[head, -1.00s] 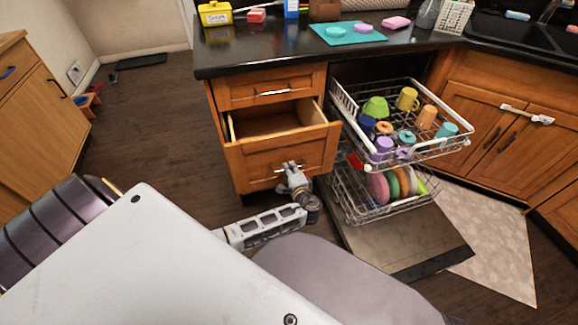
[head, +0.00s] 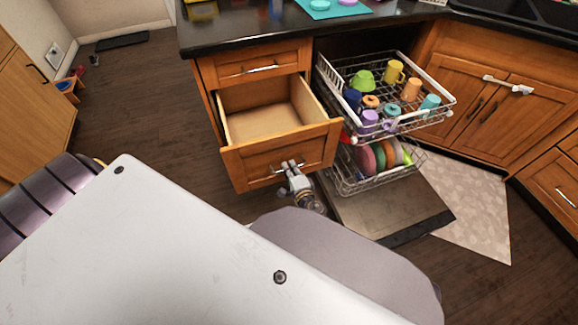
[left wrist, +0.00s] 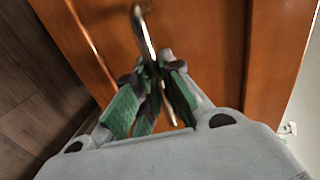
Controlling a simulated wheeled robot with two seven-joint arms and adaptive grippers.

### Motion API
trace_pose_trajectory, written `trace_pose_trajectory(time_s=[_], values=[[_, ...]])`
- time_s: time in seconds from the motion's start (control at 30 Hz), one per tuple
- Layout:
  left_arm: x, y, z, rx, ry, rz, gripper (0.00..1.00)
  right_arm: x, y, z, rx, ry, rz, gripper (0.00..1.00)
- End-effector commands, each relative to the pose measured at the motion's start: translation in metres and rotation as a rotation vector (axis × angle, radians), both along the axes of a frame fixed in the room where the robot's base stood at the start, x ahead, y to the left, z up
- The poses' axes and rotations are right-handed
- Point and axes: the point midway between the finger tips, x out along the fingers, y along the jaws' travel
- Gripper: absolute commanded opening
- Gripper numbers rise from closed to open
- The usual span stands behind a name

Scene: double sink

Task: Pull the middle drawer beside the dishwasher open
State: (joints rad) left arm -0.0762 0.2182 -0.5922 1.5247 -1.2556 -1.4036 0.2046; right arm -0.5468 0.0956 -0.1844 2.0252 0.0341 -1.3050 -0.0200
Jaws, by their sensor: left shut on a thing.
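The middle drawer (head: 262,157) is pulled well out of the wooden cabinet, and its empty light-wood inside (head: 265,115) shows in the head view. My left gripper (head: 291,172) is at the drawer front, shut on the metal bar handle. In the left wrist view the green-padded fingers (left wrist: 150,98) close around the handle (left wrist: 145,35) against the orange wood front. The dishwasher (head: 385,205) stands open beside the drawer, to the right, with both racks out. My right gripper is not in view.
The upper rack (head: 395,125) holds cups and bowls, the lower rack plates, close to the drawer's right side. A shut top drawer (head: 255,65) sits above, under the black counter (head: 250,30). Dark wooden floor is clear to the left. A mat (head: 475,200) lies at right.

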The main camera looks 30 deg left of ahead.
Motion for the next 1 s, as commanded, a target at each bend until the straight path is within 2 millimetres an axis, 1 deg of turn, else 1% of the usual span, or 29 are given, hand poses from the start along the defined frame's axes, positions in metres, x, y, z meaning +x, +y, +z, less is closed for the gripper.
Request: trace_pose_trajectory(time_s=[0.07,0.1,0.27,0.73,0.87,1.0], values=[[0.0,0.0,-0.001,0.0,0.001,-0.001,0.0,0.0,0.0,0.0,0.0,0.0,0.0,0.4],[0.0,0.0,-0.001,-0.001,0.0,-0.001,0.11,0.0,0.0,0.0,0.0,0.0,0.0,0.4],[0.0,0.0,-0.001,-0.001,0.0,-0.001,0.31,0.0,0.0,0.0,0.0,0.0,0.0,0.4],[0.0,0.0,0.003,-0.001,-0.001,0.0,0.32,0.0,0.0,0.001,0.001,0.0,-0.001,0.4],[0.0,0.0,0.008,0.0,0.0,0.0,0.32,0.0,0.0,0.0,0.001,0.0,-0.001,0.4],[0.0,0.0,0.019,-0.001,-0.001,0.0,0.32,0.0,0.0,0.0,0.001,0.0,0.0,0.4]])
